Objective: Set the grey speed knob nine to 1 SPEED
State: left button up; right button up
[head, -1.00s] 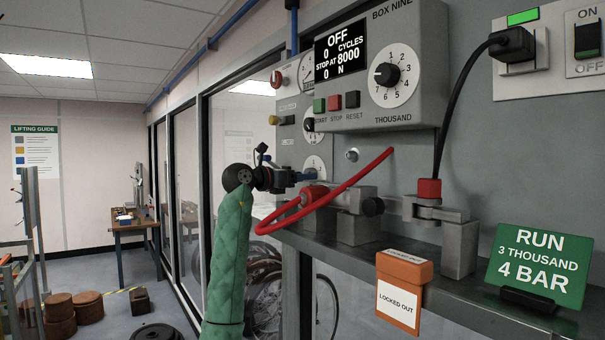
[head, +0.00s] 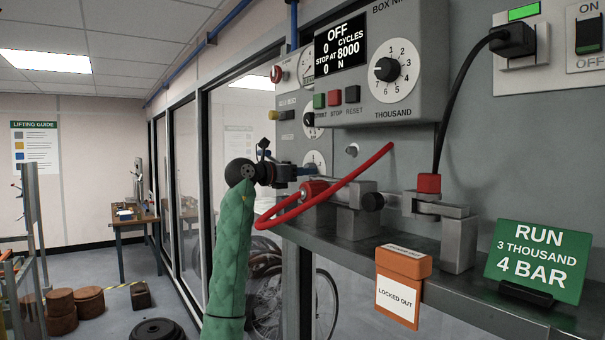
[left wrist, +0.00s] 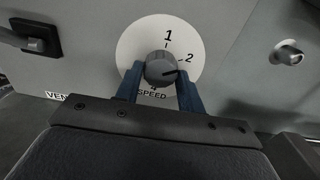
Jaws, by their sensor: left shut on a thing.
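The grey speed knob (left wrist: 160,68) sits on a round white dial (left wrist: 133,42) in the left wrist view. The dial shows 1 at the top, 2 at the right and the word SPEED below. The dark line on the knob points right, a little below the 2. My left gripper (left wrist: 160,84) has its blue fingers on both sides of the knob and is shut on it. In the head view my left gripper (head: 305,170) is at the lower dial (head: 315,157), and the knob itself is hidden. My right gripper is not in view.
A red hose (head: 345,185) loops close to the right of my left gripper, above a grey shelf (head: 440,275) with metal clamps. The control box (head: 425,90) juts out above. A black switch (left wrist: 37,38) is left of the dial, a metal fitting (left wrist: 290,57) right.

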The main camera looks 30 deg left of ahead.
pick_arm(q)
jog(key=n+b, duration=0.2)
jog(key=n, duration=0.9)
jog(key=shift+r+n+b, duration=0.1)
jog(key=shift+n+b, duration=0.3)
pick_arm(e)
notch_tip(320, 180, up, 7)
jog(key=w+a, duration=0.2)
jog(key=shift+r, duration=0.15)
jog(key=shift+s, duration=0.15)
pick_arm(q)
jog(key=o, duration=1)
jog(key=shift+c, duration=0.2)
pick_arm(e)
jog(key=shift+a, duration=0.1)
pick_arm(q)
jog(key=shift+s, duration=0.1)
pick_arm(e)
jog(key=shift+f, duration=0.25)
